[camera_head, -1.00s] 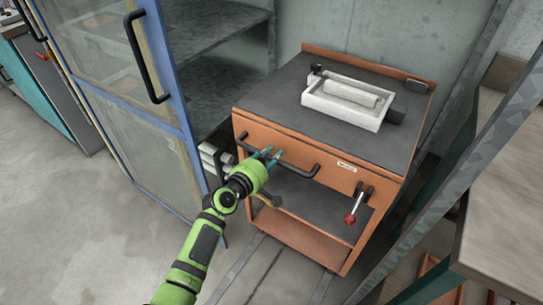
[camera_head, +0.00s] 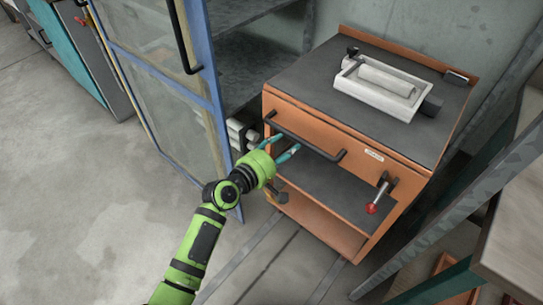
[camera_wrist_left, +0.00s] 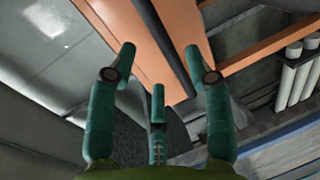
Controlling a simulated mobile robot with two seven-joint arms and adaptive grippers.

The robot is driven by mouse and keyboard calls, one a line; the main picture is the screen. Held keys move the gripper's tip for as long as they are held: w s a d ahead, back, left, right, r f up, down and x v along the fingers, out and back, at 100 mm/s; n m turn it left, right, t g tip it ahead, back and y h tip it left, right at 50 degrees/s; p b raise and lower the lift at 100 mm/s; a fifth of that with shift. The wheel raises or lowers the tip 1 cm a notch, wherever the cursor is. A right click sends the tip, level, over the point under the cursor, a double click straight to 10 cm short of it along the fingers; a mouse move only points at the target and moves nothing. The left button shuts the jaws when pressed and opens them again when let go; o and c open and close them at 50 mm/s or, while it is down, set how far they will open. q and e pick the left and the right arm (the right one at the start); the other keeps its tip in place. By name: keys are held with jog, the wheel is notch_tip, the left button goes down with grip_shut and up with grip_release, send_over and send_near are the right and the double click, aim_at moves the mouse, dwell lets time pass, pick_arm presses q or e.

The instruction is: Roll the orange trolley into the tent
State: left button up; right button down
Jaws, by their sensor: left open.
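The orange trolley (camera_head: 420,160) stands right of centre in the head view, with a dark top and an open lower shelf. A black bar handle (camera_head: 325,152) runs along its front. My left gripper (camera_head: 289,141) is open and empty at the left part of this handle. In the left wrist view the gripper's teal fingers (camera_wrist_left: 158,62) are spread, with the dark bar (camera_wrist_left: 162,40) showing between them. I cannot tell whether they touch it. I cannot make out which structure is the tent. My right gripper is not in view.
A white tray with a roller (camera_head: 385,85) sits on the trolley top. A red-knobbed lever (camera_head: 378,196) is on its front. A blue-framed glass door (camera_head: 165,90) stands open at left, beside dark shelves. A bench (camera_head: 510,240) is at right. The floor at left is clear.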

pick_arm(q)
jog(key=v, duration=0.5)
dwell(0.4)
jog(key=s+a+f+m+g+y+p, duration=0.25)
jog(key=s+f, duration=0.25)
jog(key=f, duration=0.4)
jog(key=s+a+f+m+g+y+p, duration=0.15)
jog(key=s+a+f, duration=0.25)
jog(key=f, duration=0.5)
jog(key=s+a+f+m+g+y+p, duration=0.1)
jog(key=s+a+f+g+y+p, duration=0.15)
jog(key=s+f, duration=0.4)
jog(key=s+a+f+m+g+y+p, duration=0.1)
jog(key=s+a+f+m, duration=0.1)
jog(key=s, duration=0.7)
jog(key=s+a+f+m+g+p, duration=0.1)
jog(key=s+a+f+m+g, duration=0.1)
jog(key=s+f, duration=0.4)
jog(key=s+a+f+m+g+y+p, duration=0.1)
jog(key=s+a+f+m, duration=0.3)
jog(key=s, duration=1)
jog(key=shift+a+g+y+p, duration=0.4)
jog(key=shift+a+g, duration=0.25)
jog(key=shift+a, duration=0.15)
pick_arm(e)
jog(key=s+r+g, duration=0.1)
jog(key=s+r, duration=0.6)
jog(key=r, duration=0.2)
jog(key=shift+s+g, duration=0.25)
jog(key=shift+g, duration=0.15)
